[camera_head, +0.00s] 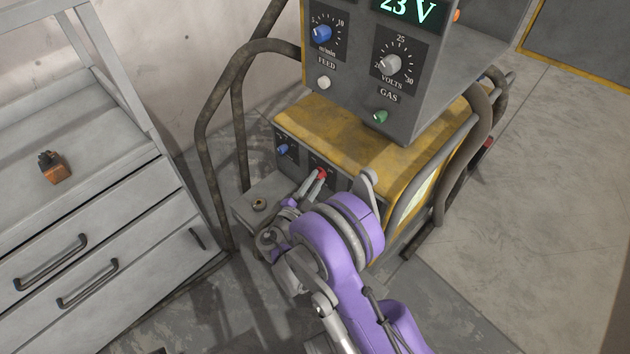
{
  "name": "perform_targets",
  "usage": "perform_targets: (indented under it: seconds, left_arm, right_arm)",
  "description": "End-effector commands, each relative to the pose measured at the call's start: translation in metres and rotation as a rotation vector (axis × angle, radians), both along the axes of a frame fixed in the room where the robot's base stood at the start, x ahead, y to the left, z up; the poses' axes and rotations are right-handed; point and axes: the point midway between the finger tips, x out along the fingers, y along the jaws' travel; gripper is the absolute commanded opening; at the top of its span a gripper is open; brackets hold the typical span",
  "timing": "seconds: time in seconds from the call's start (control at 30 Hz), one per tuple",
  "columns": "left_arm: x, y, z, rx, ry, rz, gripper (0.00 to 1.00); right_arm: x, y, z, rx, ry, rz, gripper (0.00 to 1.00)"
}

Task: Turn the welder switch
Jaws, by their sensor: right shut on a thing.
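The welder (345,125) stands at the centre, a yellow-topped unit with a dark front panel and a grey control box above it. A red switch knob (321,174) is on the lower front panel. My right gripper (318,182) reaches it from below, with its fingers shut on the red knob. My purple right arm hides part of the lower front panel. A blue knob (283,149) sits left of the red one. My left gripper is not in view.
The control box carries a blue feed dial (321,33), a grey volts dial (388,64), and a lit display (408,10) reading 23 V. Bent tube rails (203,130) flank the welder. A grey drawer cabinet (110,215) stands left, with a small orange-brown block (55,172) on top.

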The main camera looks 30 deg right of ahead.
Motion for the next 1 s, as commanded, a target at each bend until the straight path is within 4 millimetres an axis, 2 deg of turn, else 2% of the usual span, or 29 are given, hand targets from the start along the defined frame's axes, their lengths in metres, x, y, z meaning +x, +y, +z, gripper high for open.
perform_targets:
  seconds: [0.23,0.27,0.4,0.77,0.87,1.0]
  left_arm:
    - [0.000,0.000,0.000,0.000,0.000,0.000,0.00]
    - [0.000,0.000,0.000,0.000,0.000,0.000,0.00]
    - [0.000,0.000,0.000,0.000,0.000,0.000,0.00]
    - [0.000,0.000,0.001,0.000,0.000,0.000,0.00]
    - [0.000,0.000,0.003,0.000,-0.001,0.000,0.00]
    - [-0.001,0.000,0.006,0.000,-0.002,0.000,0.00]
  right_arm:
    - [0.000,0.000,0.000,0.002,0.000,0.000,0.00]
    - [0.000,0.000,0.000,0.002,0.000,0.000,0.28]
    - [0.000,0.000,0.000,0.001,0.001,0.000,0.52]
    - [-0.002,0.004,0.000,0.001,0.000,0.001,0.52]
    - [-0.009,0.015,0.000,0.001,0.001,0.003,0.52]
    - [-0.025,0.038,0.001,0.001,0.001,0.004,0.52]
